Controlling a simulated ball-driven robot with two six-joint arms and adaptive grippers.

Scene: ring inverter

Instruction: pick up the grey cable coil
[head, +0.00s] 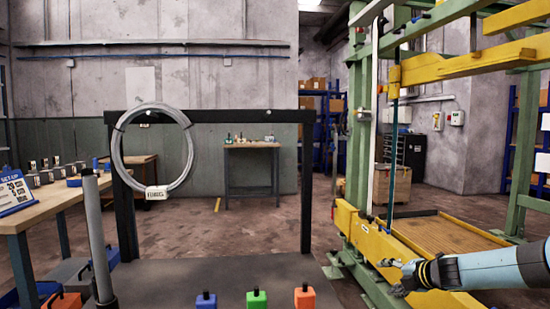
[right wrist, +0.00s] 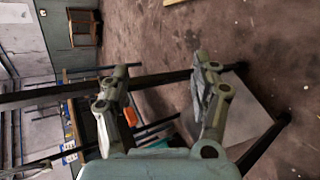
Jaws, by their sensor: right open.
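The grey cable coil (head: 117,152) hangs on the left part of a black frame (head: 225,116) in the head view. It is a ring of several strands with dark ties near its top and a white label (head: 156,192) at its bottom. My right gripper (head: 391,277) is far to the right of the coil and lower in the picture, near the yellow beam. It is open and empty, and it also shows in the right wrist view (right wrist: 162,70). I cannot make out the coil in the right wrist view. My left gripper is not in view.
A dark bench top with blue (head: 206,300), green (head: 257,300) and orange (head: 305,297) blocks lies in front. A grey post (head: 98,235) stands left of the coil. A green and yellow machine (head: 370,230) fills the right. A wooden workbench (head: 40,200) is at left.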

